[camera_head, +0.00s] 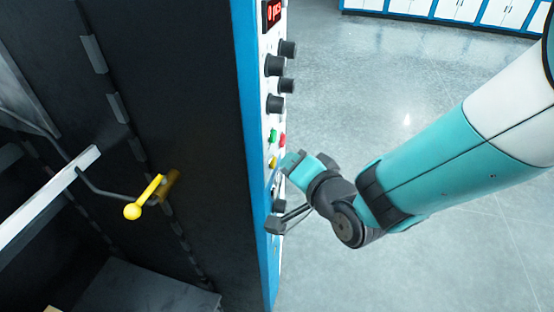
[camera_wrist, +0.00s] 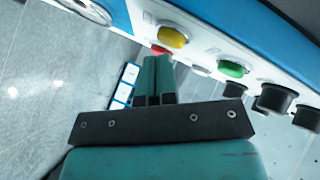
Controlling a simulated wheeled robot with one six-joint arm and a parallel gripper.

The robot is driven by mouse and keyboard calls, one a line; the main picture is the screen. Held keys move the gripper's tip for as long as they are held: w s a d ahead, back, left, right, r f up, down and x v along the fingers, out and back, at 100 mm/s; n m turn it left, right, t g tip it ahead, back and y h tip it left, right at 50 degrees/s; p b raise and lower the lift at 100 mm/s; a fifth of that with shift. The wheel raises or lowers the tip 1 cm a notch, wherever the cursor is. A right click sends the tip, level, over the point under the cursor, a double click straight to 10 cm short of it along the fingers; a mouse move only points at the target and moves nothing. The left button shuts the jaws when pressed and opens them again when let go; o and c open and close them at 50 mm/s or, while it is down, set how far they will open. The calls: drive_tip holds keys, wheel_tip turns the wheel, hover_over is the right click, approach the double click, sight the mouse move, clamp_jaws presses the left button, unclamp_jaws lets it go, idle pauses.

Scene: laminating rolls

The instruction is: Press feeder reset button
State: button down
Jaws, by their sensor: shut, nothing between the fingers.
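The control panel (camera_head: 266,120) is a narrow white strip with a blue edge. It carries a yellow button (camera_head: 272,162), a green button (camera_head: 272,136) and a red button (camera_head: 282,140). In the wrist view the yellow button (camera_wrist: 173,38) and green button (camera_wrist: 232,69) show clearly, and the red button (camera_wrist: 159,49) is partly hidden by my fingertips. No label is readable, so I cannot tell which one is the feeder reset. My gripper (camera_head: 289,159) is shut and empty, its tips close to the panel beside the yellow button. Contact cannot be told.
Several black knobs (camera_head: 275,65) stick out above the buttons, below a red display (camera_head: 272,13). A dark knob or switch (camera_head: 275,225) protrudes lower down. The machine's dark side has a yellow handle (camera_head: 145,200). Open grey floor (camera_head: 400,70) lies right, with cabinets (camera_head: 450,10) behind.

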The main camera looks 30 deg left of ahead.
drive_tip(key=shift+s+a+p, duration=0.1)
drive_tip(key=shift+a+p, duration=0.2)
drive_tip(key=shift+a, duration=0.1)
idle(0.6)
drive_tip(key=shift+d+f, duration=0.1)
drive_tip(key=shift+d, duration=0.05)
drive_tip(key=shift+w+d+b, duration=0.2)
drive_tip(key=shift+d+b, duration=0.5)
drive_tip(key=shift+b, duration=0.1)
drive_tip(key=d+b, duration=0.2)
drive_tip(key=w+d+b, duration=0.1)
drive_tip(key=d+b, duration=0.1)
drive_tip(key=b, duration=0.1)
drive_tip(key=shift+d+b, duration=0.35)
drive_tip(key=shift+d, duration=0.05)
idle(0.6)
